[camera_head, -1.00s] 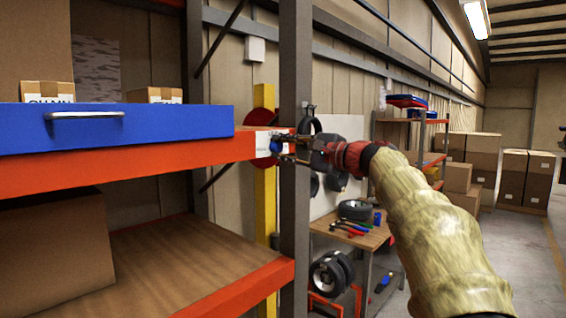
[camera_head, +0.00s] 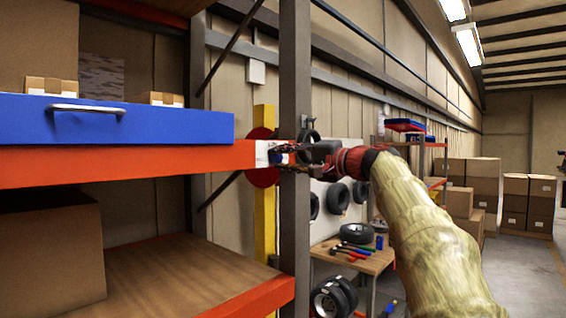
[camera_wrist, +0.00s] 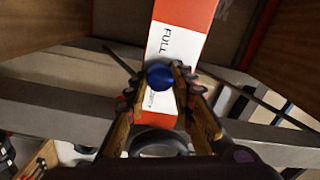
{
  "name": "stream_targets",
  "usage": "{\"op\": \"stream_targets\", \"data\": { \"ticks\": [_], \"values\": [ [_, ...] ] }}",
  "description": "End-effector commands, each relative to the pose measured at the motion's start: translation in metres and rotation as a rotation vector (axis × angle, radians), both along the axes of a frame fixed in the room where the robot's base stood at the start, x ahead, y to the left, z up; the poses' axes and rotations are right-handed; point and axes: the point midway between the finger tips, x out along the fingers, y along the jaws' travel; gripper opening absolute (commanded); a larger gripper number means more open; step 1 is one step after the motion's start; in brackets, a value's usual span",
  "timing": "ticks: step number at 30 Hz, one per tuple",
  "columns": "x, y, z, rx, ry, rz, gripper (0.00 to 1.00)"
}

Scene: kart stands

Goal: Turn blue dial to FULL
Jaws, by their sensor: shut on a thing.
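The blue dial (camera_wrist: 160,76) sits on a white label plate (camera_wrist: 168,42) on the orange shelf beam, and the word FULL is printed on the plate above the dial in the wrist view. More lettering below the dial is too small to read surely. My gripper (camera_wrist: 160,82) is closed around the dial, one finger on each side. In the head view my gripper (camera_head: 283,154) reaches in from the right to the end of the beam, and the dial (camera_head: 279,158) shows only partly between the fingers. The dial's pointer mark cannot be made out.
A blue drawer (camera_head: 150,125) with a metal handle lies above the orange beam (camera_head: 120,164). A grey upright post (camera_head: 295,75) stands right by my gripper. A workbench (camera_head: 365,262) with tools and a tyre is behind, below my arm.

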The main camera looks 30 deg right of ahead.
Motion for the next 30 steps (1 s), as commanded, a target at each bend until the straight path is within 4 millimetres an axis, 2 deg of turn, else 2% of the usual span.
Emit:
{"op": "stream_targets", "data": {
  "ticks": [11,12,22,30],
  "values": [
    [0.0007,-0.0002,-0.0019,-0.004,0.002,0.001,0.00],
    [0.0007,-0.0002,-0.0019,-0.004,0.002,0.001,0.25],
    [0.0003,-0.0001,-0.0009,-0.003,0.000,0.001,0.43],
    [-0.0002,-0.0002,-0.0005,-0.004,-0.001,0.000,0.43]
  ]
}}
